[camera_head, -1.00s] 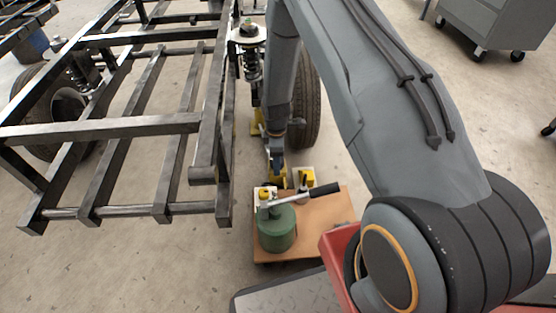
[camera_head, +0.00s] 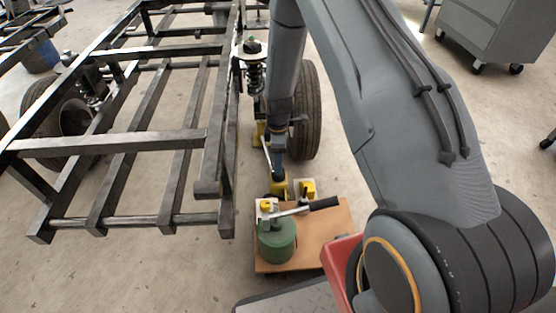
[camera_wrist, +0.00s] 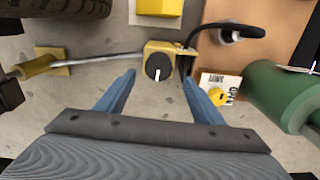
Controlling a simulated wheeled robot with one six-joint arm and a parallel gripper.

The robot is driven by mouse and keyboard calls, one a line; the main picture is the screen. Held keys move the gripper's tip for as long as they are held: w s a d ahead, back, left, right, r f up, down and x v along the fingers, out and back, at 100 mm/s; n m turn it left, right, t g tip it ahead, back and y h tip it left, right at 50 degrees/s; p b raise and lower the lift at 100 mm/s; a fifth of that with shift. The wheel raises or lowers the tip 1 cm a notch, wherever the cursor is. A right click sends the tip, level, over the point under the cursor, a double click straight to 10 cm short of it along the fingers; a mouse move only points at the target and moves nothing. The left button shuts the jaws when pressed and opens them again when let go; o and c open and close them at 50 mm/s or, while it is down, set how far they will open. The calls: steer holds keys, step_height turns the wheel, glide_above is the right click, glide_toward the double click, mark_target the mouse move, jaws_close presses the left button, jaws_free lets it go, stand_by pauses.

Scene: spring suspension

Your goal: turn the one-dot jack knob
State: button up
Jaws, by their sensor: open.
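In the wrist view, a round black knob (camera_wrist: 158,67) with a white pointer line sits on a yellow jack body (camera_wrist: 172,48). No dot marking can be made out. My gripper (camera_wrist: 159,78) is open, with its two blue fingers apart on either side of the knob in the picture and nothing held. Contact cannot be judged. A smaller yellow knob (camera_wrist: 218,96) sits on a white label plate (camera_wrist: 230,82) right of my right finger. In the head view, my gripper (camera_head: 279,168) points down at the yellow jack (camera_head: 279,189), which it partly hides.
A brown board (camera_head: 325,232) carries a green cylinder (camera_head: 277,242) and a lever with a black grip (camera_head: 324,203). A black chassis frame (camera_head: 110,145) stands left, with a tyre (camera_head: 305,110) close by. A metal rod (camera_wrist: 100,60) and black hose (camera_wrist: 225,28) meet the jack.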

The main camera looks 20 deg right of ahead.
mark_target(278, 178)
steer(key=shift+w+f+n+b, duration=0.1)
steer(key=shift+w+n+b, duration=0.15)
steer(key=shift+n+b, duration=0.6)
steer(key=n+b, duration=0.2)
steer(key=n, duration=0.1)
steer(key=shift+w+d+f+b, duration=0.1)
steer(key=shift+b, duration=0.25)
steer(key=n+b, duration=0.3)
steer(key=n, duration=0.3)
steer(key=shift+d+b, duration=0.15)
steer(key=shift+b, duration=0.25)
step_height(278, 178, down, 8)
steer(key=b, duration=0.3)
steer(key=shift+r+b, duration=0.2)
steer(key=shift+b, duration=0.1)
steer(key=c, duration=1)
